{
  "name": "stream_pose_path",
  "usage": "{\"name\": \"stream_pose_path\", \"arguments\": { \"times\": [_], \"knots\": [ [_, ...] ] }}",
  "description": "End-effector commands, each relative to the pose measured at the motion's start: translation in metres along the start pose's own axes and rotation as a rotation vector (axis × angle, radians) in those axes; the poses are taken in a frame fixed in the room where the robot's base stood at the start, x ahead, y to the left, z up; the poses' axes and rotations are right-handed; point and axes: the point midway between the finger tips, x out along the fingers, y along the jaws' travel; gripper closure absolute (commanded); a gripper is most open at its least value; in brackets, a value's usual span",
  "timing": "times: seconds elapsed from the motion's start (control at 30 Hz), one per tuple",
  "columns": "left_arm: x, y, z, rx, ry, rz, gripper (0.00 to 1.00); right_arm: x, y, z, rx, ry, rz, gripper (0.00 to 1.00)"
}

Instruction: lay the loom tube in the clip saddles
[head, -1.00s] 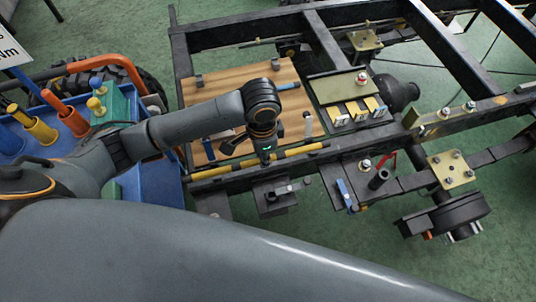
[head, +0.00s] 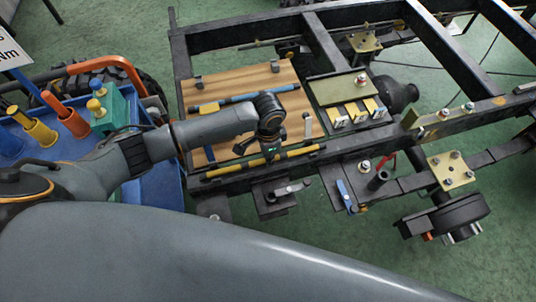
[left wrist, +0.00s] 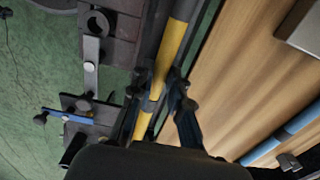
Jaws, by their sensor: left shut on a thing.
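The loom tube (head: 300,153), banded yellow and black, runs along the near edge of the wooden board, beside the dark chassis rail. My left gripper (head: 271,156) reaches down from above onto its middle and is shut on it. In the left wrist view the tube (left wrist: 172,48) passes between the two fingers of the gripper (left wrist: 162,96). Small dark clip shapes show near the tube's ends; the saddles are too small and dark to tell whether the tube is seated in them. My right gripper is not in view.
The wooden board (head: 285,80) carries a blue tube (head: 240,99) across its middle. Yellow-fronted connectors (head: 356,113) stand right of it. Below the rail are a dark bracket with a grey lever (head: 289,190) and a blue-handled valve (head: 344,193). A blue tool cart (head: 152,190) stands left.

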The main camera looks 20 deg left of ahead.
Motion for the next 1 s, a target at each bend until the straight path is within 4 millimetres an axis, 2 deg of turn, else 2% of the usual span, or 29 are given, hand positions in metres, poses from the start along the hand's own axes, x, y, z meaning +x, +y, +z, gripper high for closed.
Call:
{"name": "stream_pose_path", "arguments": {
  "times": [0.1, 0.13, 0.23, 0.53, 0.67, 0.77, 1.0],
  "knots": [
    [0.003, 0.0, 0.0, -0.001, 0.0, 0.0, 1.0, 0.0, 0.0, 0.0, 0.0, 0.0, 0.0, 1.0],
    [0.003, 0.0, 0.0, -0.001, 0.0, 0.0, 0.81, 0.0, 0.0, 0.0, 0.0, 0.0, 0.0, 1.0],
    [0.003, 0.0, 0.0, 0.0, 0.0, 0.0, 0.6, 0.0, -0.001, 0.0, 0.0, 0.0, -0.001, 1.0],
    [0.002, 0.0, 0.0, -0.001, 0.0, 0.0, 0.6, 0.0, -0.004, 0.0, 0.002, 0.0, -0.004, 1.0],
    [-0.007, -0.001, 0.0, -0.001, 0.002, -0.001, 0.6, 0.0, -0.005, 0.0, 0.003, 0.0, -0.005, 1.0],
    [-0.023, -0.001, -0.001, 0.0, 0.003, -0.003, 0.6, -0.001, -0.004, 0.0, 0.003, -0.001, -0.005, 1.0],
    [-0.076, -0.001, -0.001, 0.0, 0.004, -0.002, 0.6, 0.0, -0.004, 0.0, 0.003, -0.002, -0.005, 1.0]
  ]
}}
